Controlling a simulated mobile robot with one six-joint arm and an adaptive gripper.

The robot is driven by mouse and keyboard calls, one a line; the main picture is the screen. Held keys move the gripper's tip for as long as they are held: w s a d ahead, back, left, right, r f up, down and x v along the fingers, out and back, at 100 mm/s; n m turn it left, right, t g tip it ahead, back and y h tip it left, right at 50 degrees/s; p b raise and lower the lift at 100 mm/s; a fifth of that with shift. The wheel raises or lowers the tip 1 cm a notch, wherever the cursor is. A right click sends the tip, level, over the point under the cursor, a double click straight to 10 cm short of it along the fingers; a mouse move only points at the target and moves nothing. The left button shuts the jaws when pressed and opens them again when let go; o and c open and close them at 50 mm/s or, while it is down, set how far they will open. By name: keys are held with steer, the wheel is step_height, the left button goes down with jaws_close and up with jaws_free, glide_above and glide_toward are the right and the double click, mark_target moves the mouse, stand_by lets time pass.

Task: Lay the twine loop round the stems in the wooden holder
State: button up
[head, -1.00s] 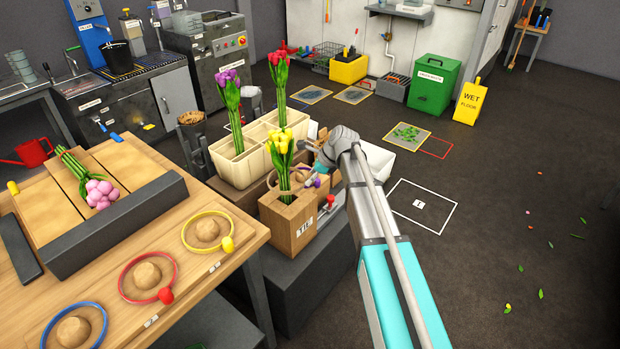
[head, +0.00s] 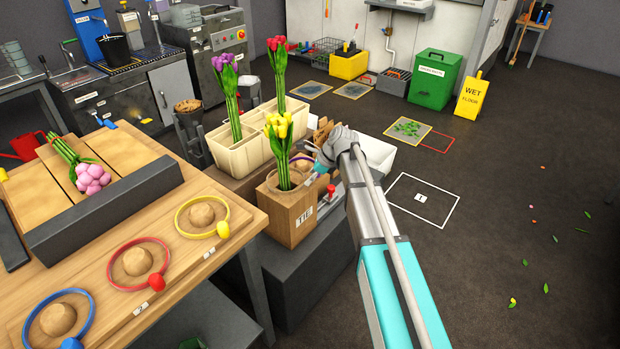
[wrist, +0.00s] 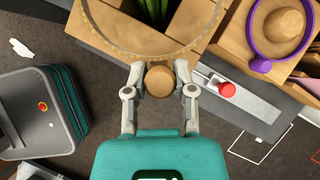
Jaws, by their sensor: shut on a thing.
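The wooden holder (head: 291,220), labelled TIE, stands upright with green stems (head: 283,165) and yellow tulips (head: 279,127) rising from it. My gripper (wrist: 159,84) is shut on the round wooden knob (wrist: 159,81) of the twine loop (wrist: 120,50). In the wrist view the loop's near arc curves over the holder top (wrist: 192,22), with the stems (wrist: 153,9) inside the visible part. The far side of the loop is out of frame. In the head view my gripper (head: 316,173) is just right of the stems; the loop is hard to make out there.
A purple ring (wrist: 256,48) on a wooden stand and a red-knobbed lever (wrist: 226,90) are right of the holder. A cream divided box (head: 236,152) with purple and red tulips stands behind. The workbench (head: 235,200) with coloured rings is at left.

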steer(key=shift+f, duration=0.4)
steer(key=o, duration=1)
steer(key=shift+d, duration=0.15)
stand_by(0.5)
steer(key=shift+s+d+f+b, duration=0.25)
steer(key=shift+s+d+b, duration=0.1)
steer(key=shift+d+b, duration=0.05)
steer(key=s+d+n+h, duration=0.2)
steer(key=s+d+n, duration=0.3)
steer(key=s+n, duration=0.25)
steer(key=s+d+f+n+g+h+p, duration=0.1)
steer(key=s+d+n+h, duration=0.1)
steer(key=s+d+n, duration=0.55)
steer(key=s+d+n+h, duration=0.2)
steer(key=s+n, duration=0.3)
steer(key=s, duration=0.5)
step_height(320, 180, up, 22)
steer(key=p, duration=2.3)
steer(key=shift+r, duration=0.15)
